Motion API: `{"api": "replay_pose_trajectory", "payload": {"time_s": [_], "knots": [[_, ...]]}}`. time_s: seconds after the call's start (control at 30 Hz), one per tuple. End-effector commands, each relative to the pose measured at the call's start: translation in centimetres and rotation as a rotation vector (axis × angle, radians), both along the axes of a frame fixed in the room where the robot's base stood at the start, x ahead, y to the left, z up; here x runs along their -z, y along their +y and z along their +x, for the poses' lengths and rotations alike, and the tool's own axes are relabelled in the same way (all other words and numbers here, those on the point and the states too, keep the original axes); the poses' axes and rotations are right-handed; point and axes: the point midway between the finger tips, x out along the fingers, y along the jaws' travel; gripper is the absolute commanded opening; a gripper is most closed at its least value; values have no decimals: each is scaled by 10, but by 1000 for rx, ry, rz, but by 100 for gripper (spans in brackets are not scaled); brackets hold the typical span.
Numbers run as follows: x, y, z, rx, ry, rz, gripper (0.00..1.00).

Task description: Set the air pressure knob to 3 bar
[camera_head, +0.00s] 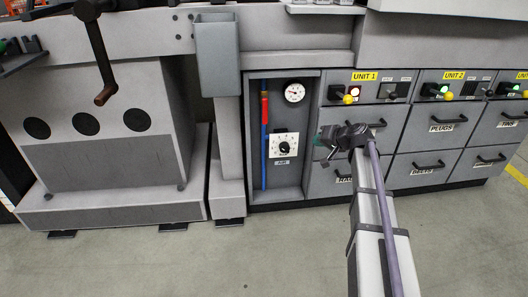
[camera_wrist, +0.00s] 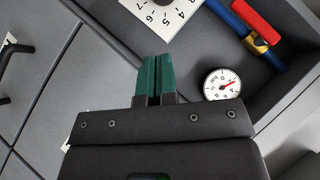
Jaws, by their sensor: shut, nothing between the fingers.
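The air pressure knob (camera_head: 284,147) is a small black knob on a white scale plate (camera_head: 276,139), inside the grey recessed bay. An "AIR" label sits below it. The knob's exact setting is too small to read.
A round pressure gauge (camera_head: 294,92) is above the knob and also shows in the wrist view (camera_wrist: 222,84). A blue pipe with a red handle (camera_head: 264,108) runs along the bay's left side. Drawers with handles (camera_head: 345,180) stand at the right. The bay's side walls bound the space.

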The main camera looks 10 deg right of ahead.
Motion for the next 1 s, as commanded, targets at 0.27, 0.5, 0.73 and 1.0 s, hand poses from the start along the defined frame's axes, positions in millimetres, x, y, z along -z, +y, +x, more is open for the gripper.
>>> {"api": "replay_pose_trajectory", "payload": {"time_s": [0.27,0.5,0.73,1.0], "knots": [[21,15,22,-2,1,3,0],[50,40,59,-2,1,1,0],[78,66,70,-1,0,2,0],[83,76,70,1,0,2,0]]}}
